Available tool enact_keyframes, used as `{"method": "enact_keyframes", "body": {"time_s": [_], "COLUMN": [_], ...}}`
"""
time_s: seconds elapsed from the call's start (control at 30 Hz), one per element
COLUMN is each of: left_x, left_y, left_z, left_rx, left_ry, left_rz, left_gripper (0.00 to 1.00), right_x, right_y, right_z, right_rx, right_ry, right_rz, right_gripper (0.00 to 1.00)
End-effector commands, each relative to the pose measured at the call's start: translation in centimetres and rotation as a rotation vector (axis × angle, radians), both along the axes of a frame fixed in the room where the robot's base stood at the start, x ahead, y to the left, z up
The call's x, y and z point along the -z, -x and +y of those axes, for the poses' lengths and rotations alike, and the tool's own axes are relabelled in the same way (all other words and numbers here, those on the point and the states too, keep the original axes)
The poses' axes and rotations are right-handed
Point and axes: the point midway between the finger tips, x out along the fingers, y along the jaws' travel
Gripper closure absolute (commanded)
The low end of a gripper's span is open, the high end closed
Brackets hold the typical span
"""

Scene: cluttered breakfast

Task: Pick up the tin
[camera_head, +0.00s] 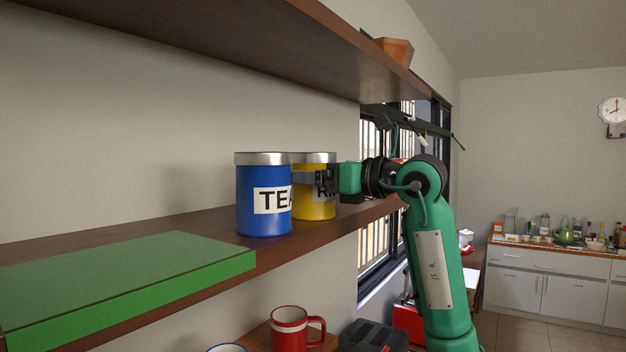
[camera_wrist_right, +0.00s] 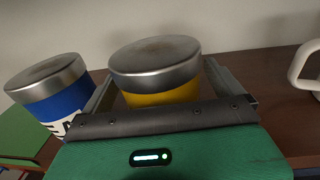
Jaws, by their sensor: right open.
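A blue tin (camera_head: 263,205) with a silver lid and a label reading "TEA" stands upright on the wooden shelf (camera_head: 200,225). A yellow tin (camera_head: 315,207) with a silver lid and a partly hidden label stands just right of it. My right gripper (camera_head: 322,184) reaches in from the right at the yellow tin. In the right wrist view the jaws (camera_wrist_right: 165,88) are open, with the yellow tin (camera_wrist_right: 160,96) between the two fingers. The blue tin (camera_wrist_right: 62,105) is just outside the left finger. Whether the fingers touch either tin is unclear. My left gripper is out of view.
A green box (camera_head: 130,275) lies on the shelf at left. A white handle (camera_wrist_right: 305,68) shows at right in the right wrist view. Another shelf (camera_head: 240,40) hangs overhead. A red mug (camera_head: 290,330) stands below.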

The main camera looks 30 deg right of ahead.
Motion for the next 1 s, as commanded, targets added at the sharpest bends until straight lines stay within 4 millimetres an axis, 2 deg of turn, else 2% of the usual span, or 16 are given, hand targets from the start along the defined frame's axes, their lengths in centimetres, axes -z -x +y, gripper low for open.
{"method": "enact_keyframes", "body": {"time_s": [0.1, 0.37, 0.77, 1.0], "left_x": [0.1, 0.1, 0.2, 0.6], "left_y": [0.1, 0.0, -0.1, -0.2], "left_z": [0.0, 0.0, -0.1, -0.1], "left_rx": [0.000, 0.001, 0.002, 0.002], "left_ry": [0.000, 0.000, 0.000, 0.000], "left_rz": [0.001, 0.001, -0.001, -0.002], "left_gripper": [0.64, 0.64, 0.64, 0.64], "right_x": [0.1, 0.1, -0.3, -2.1], "right_y": [0.0, 0.0, 0.0, 0.1], "right_z": [0.0, 0.0, 0.0, -0.1], "right_rx": [0.000, 0.001, 0.001, 0.002], "right_ry": [0.000, 0.000, 0.001, 0.002], "right_rz": [0.000, 0.001, 0.000, -0.003], "right_gripper": [0.03, 0.53, 0.53, 0.53]}}
